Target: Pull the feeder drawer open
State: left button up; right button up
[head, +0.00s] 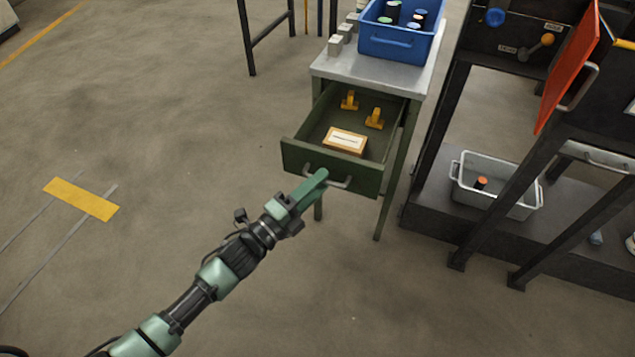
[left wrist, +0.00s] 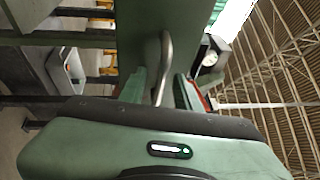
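The green feeder drawer (head: 310,168) is pulled well out of its metal stand. Its inside shows in the head view, with a labelled wooden box (head: 345,141) and two yellow clips (head: 375,118) in it. My left gripper (head: 318,180) is at the drawer front, by the silver bar handle (head: 343,183). In the left wrist view the handle (left wrist: 165,60) runs between my two fingers (left wrist: 160,92), with a gap appearing on each side. The left gripper looks open around the handle. The head view hides part of the handle behind the gripper. My right gripper is not in view.
A blue crate (head: 400,43) with several dark cylinders stands on the stand's top. At right are a black frame with a red panel (head: 570,65) and a grey bin (head: 497,201) on a low shelf. The floor left of the drawer is clear.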

pick_arm(q)
jog(key=v, duration=0.7)
jog(key=shift+s+a, duration=0.2)
jog(key=shift+s, duration=0.15)
dwell(0.4)
